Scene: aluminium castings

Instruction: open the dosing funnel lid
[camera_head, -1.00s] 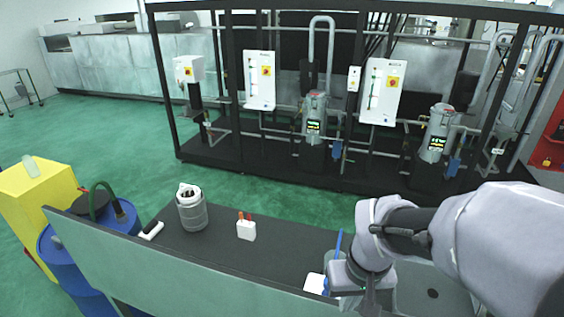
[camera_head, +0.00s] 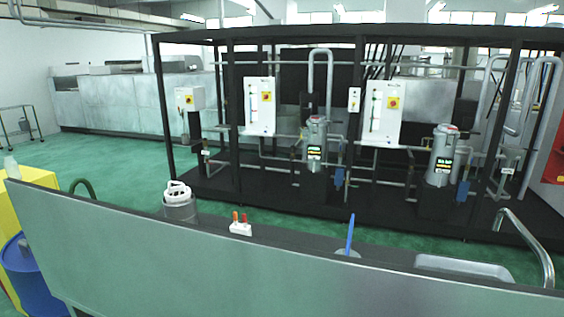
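No part clearly recognisable as the dosing funnel lid can be made out. Two grey upright cylindrical units stand in the black frame across the floor, a left one (camera_head: 315,143) and a right one (camera_head: 440,157). Each has a small lit display and a reddish mark on its top, and both tops look closed. Whether either is the dosing funnel, I cannot tell. My gripper and arm are not in view.
A bench with a tall grey panel (camera_head: 250,265) crosses the foreground. Behind the panel show a metal canister (camera_head: 180,205), a white holder with red and orange tops (camera_head: 240,227), a blue stick (camera_head: 350,234) and a sink (camera_head: 465,267) with a curved tap (camera_head: 535,245). Green floor (camera_head: 110,165) lies open at left.

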